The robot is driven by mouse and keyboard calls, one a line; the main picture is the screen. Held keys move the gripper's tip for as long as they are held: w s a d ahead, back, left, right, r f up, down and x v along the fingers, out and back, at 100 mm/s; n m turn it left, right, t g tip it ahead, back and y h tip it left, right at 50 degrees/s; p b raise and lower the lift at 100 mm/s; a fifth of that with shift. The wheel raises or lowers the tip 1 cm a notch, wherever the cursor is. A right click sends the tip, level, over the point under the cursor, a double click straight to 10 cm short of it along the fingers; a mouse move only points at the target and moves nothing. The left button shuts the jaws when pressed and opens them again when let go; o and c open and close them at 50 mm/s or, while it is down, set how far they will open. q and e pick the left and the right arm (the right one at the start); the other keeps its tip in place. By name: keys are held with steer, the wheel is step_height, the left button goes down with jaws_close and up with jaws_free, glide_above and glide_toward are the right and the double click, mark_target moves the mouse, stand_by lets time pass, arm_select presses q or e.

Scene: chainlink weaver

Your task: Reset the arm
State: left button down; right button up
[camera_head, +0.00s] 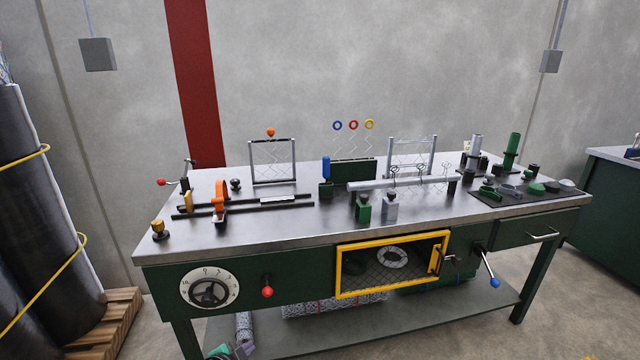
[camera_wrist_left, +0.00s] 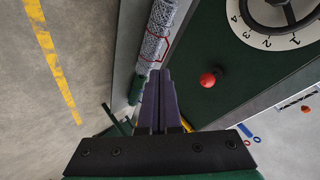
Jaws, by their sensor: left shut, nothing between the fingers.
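My left gripper (camera_head: 232,350) shows at the bottom edge of the head view, low in front of the workbench (camera_head: 400,225); only its green and purple end is in the picture. In the left wrist view the two purple fingers of my left gripper (camera_wrist_left: 160,75) lie together, shut, with nothing between them. They point along the bench's lower front, beside a rolled wire mesh (camera_wrist_left: 157,35). I cannot tell whether they touch anything. My right gripper is in neither view.
The bench front carries a numbered dial (camera_head: 209,288), a red knob (camera_head: 267,292), a yellow-framed mesh door (camera_head: 342,272) and a blue-tipped lever (camera_head: 490,270). A lower shelf (camera_head: 420,318) holds mesh rolls. Black rolls (camera_head: 35,200) stand on a pallet (camera_head: 105,320) at left.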

arm_select(q)
steer(key=s+a+f+n+g, duration=0.3)
steer(key=s+f, duration=0.7)
steer(key=f, duration=0.4)
steer(key=s+f+n+g+p, duration=0.1)
steer(key=s+f, duration=0.4)
steer(key=s, duration=0.6)
steer(key=s+a+f+n+g+y, duration=0.1)
steer(key=s+f+n+g, duration=0.2)
steer(key=s+f, duration=0.3)
steer(key=s+a+f+n+g+p, duration=0.1)
steer(key=s+f, duration=0.4)
steer(key=s, duration=1.1)
steer(key=shift+s+f+n+g+y+p, duration=0.3)
steer(key=shift+s+f+n+g+y, duration=0.1)
steer(key=shift+n+g, duration=0.25)
